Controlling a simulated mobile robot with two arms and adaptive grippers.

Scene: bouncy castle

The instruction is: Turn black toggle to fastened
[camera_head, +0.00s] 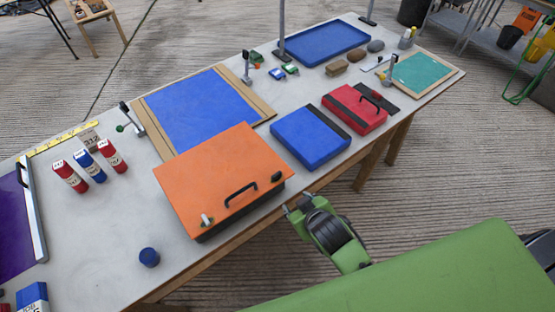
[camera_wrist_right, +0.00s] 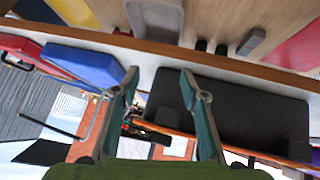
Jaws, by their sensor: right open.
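The orange case (camera_head: 215,175) lies shut near the table's front edge, with a black handle (camera_head: 240,194) on its lid. A small black toggle (camera_head: 276,176) sits by the lid's right corner, and a pale toggle (camera_head: 206,219) by its front left corner. I cannot tell whether the black toggle is fastened. My right gripper (camera_head: 297,204) is open and empty, just off the table edge, right of and below the black toggle, apart from it. In the right wrist view its two fingers (camera_wrist_right: 160,95) stand apart before the case's dark side (camera_wrist_right: 250,110). My left gripper is not in view.
A blue case (camera_head: 310,137) and a red case (camera_head: 355,108) lie to the right along the table. A blue mat (camera_head: 200,108) in a wooden frame lies behind the orange case. A blue round jar (camera_head: 149,257) and several canisters (camera_head: 90,165) stand left.

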